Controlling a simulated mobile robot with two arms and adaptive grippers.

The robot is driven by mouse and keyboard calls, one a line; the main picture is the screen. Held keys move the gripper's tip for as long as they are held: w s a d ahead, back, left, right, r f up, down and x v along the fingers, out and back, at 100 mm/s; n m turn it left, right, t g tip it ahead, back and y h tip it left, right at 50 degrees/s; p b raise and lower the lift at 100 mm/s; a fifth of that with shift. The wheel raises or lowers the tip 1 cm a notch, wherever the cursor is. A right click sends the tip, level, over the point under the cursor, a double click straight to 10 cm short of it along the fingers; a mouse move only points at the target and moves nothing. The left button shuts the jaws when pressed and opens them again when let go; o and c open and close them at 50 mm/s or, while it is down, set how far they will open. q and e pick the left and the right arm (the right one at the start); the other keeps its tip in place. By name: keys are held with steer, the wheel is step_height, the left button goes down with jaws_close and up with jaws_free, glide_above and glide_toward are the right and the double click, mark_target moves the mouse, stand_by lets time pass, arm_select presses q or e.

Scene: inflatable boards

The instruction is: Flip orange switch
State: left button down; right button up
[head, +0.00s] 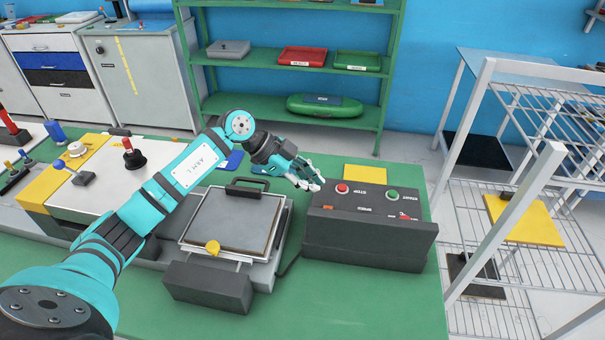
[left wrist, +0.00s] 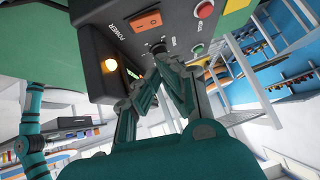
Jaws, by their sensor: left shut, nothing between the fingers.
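The orange switch (left wrist: 146,21) is a rocker on the dark control box (left wrist: 95,14), beside the word POWER in the left wrist view. My left gripper (head: 315,186) is shut and empty at the box's left back edge. In the left wrist view its fingertips (left wrist: 162,62) are by a dark knob (left wrist: 158,47), apart from the switch. My right gripper is out of view.
The box also bears a red button (head: 342,188), a green button (head: 393,194) and a glowing lamp (left wrist: 110,65). A grey press-like device (head: 232,222) stands left of the box. A white wire rack (head: 500,290) is at the right. The table's front right is clear.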

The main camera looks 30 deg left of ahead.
arm_select(q)
steer(key=p+x, duration=0.1)
steer(key=x, duration=0.4)
steer(key=shift+f, duration=0.25)
steer(key=shift+w+f, duration=0.2)
steer(key=shift+f, duration=0.9)
steer(key=shift+a+f, duration=0.15)
steer(key=shift+f, duration=0.45)
